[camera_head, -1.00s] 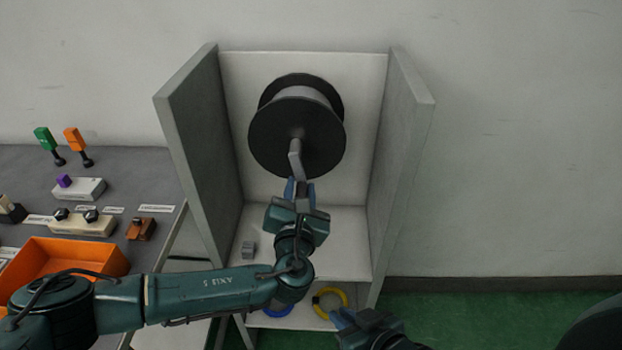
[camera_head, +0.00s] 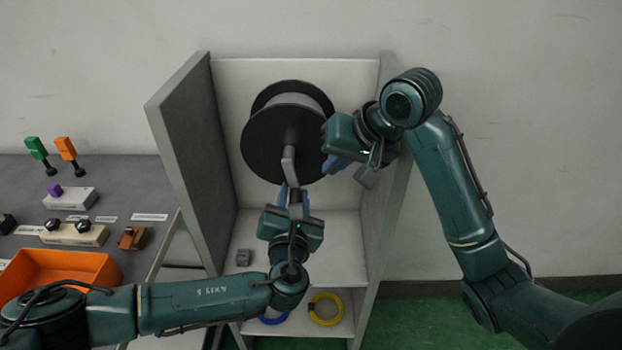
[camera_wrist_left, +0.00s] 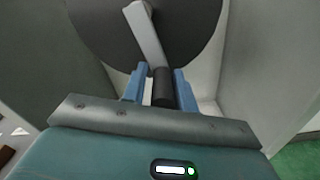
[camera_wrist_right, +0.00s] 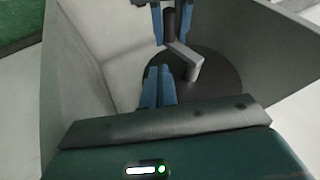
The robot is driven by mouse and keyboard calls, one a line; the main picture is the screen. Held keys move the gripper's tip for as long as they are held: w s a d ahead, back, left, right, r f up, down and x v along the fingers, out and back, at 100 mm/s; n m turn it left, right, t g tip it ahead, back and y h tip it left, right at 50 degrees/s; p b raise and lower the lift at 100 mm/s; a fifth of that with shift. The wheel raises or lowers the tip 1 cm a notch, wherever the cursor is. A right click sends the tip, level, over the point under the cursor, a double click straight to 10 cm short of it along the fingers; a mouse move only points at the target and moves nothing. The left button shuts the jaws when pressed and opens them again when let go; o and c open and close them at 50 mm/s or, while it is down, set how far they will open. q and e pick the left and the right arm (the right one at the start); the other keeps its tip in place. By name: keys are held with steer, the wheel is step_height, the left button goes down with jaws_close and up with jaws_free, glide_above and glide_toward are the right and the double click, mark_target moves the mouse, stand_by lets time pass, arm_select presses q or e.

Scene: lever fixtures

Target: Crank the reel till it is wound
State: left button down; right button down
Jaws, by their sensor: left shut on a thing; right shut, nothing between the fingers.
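The reel (camera_head: 272,140) is a black-flanged drum with a grey core, mounted in a grey open-fronted box. Its grey crank arm (camera_head: 289,163) points down from the hub. My left gripper (camera_head: 294,196) is shut on the dark crank handle, which shows between the blue fingers in the left wrist view (camera_wrist_left: 162,88). My right gripper (camera_head: 335,165) is shut and empty, beside the reel's right edge; its closed blue fingers show in the right wrist view (camera_wrist_right: 158,86), apart from the crank. The fingers of my right gripper partly overlap the flange in the head view.
Box side walls (camera_head: 186,150) stand close on both sides of the reel. Blue and yellow rings (camera_head: 326,309) lie below. A bench at left holds an orange tray (camera_head: 62,272) and several small fixtures.

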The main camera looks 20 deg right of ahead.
arm_select(q)
steer(key=shift+s+d+r, duration=0.1)
steer(key=shift+s+d, duration=0.1)
steer(key=shift+d, duration=0.15)
arm_select(e)
steer(key=x, duration=0.8)
steer(key=shift+w+a, duration=0.3)
steer(key=shift+w, duration=0.05)
steer(key=shift+f, duration=0.1)
